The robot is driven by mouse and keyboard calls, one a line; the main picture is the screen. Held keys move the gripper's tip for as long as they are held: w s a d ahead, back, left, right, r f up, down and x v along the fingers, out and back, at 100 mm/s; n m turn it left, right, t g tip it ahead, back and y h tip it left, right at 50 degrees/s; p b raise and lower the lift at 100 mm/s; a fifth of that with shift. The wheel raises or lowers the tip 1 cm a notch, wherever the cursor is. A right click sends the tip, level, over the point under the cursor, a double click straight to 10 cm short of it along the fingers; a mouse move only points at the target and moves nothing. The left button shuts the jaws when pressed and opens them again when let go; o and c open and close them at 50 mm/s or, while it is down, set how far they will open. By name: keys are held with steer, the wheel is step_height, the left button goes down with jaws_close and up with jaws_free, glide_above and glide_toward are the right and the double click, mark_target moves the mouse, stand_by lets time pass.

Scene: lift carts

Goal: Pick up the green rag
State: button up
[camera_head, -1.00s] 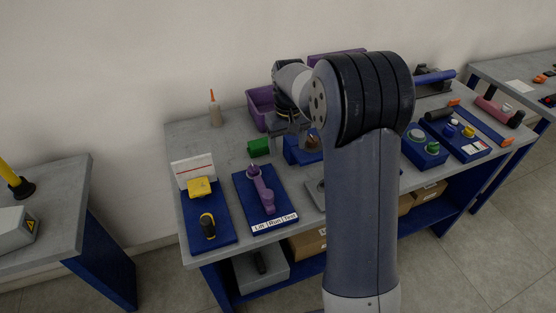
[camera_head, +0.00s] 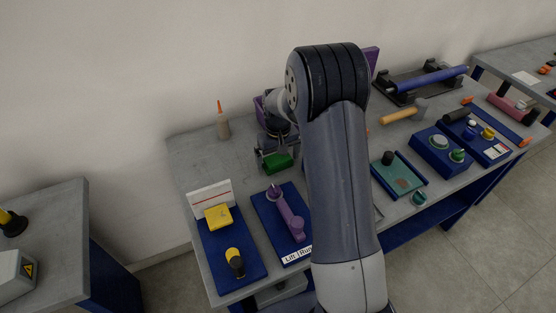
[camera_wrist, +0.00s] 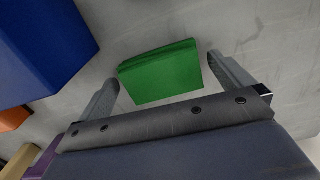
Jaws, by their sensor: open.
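The green rag (camera_head: 278,162) is a small folded block on the grey table, toward the back left. It also shows in the wrist view (camera_wrist: 162,72), lying just ahead of and between my finger tips. My gripper (camera_wrist: 165,80) is open, with one finger on each side of the rag and a gap visible at both sides. In the head view my gripper (camera_head: 277,158) is right at the rag, and my arm hides part of the table behind and to the right of it.
A glue bottle (camera_head: 222,126) stands at the back left. A blue panel with a purple lever (camera_head: 289,214) and a blue panel with a yellow block (camera_head: 218,217) lie in front. A teal board (camera_head: 398,178) and a blue button box (camera_head: 438,150) lie to the right.

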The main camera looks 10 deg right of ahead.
mark_target(278, 158)
steer(key=shift+f, duration=0.35)
steer(key=shift+c, duration=0.2)
steer(key=c, duration=0.9)
steer(key=shift+r, duration=0.1)
step_height(278, 158, up, 10)
steer(key=shift+f+b, duration=0.1)
steer(key=shift+b, duration=0.55)
